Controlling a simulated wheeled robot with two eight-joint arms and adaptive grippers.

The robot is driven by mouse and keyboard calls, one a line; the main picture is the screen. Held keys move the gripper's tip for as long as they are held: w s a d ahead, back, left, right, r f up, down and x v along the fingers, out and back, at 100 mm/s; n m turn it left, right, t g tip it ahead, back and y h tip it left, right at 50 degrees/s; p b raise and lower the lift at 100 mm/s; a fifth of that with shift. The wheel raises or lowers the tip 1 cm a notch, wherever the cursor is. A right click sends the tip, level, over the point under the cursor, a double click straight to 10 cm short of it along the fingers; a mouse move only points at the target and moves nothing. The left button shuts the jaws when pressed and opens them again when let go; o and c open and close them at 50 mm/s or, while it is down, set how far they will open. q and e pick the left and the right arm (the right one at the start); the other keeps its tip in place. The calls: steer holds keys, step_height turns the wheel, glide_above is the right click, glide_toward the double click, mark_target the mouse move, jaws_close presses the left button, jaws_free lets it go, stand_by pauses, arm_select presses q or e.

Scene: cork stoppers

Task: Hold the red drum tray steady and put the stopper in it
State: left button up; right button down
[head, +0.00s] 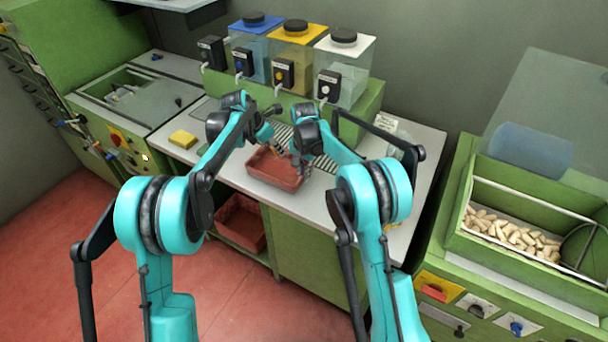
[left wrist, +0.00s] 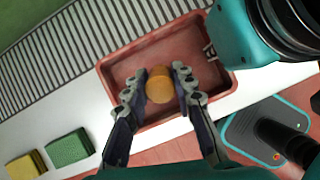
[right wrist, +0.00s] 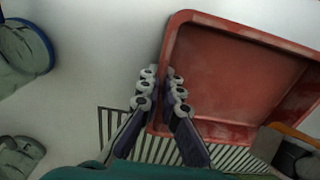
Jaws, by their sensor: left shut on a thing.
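The red drum tray (head: 262,176) stands on the white counter, and its red floor and walls also show in the left wrist view (left wrist: 118,76). My left gripper (head: 277,151) is shut on an orange-brown cork stopper (left wrist: 160,88) and holds it over the tray. The stopper's sides are between the two fingers. My right gripper (head: 300,169) is at the tray's right side in the head view. In the right wrist view its fingers (right wrist: 161,80) are close together on either side of the tray's rim (right wrist: 176,32), closed on that wall.
A slatted grille (left wrist: 75,47) lies behind the tray. A yellow sponge (head: 182,139) and a green one (left wrist: 70,148) lie beside it. Dispensers with blue (head: 250,50), yellow and white lids stand behind. A bin of corks (head: 512,235) is at the right.

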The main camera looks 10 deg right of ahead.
arm_select(q)
steer(key=shift+f, duration=3.25)
steer(key=o, duration=0.8)
steer(key=shift+r, duration=0.1)
steer(key=v, duration=1.2)
arm_select(e)
steer(key=c, duration=1.6)
jaws_free()
steer(key=shift+c, duration=0.2)
steer(key=shift+r, duration=0.15)
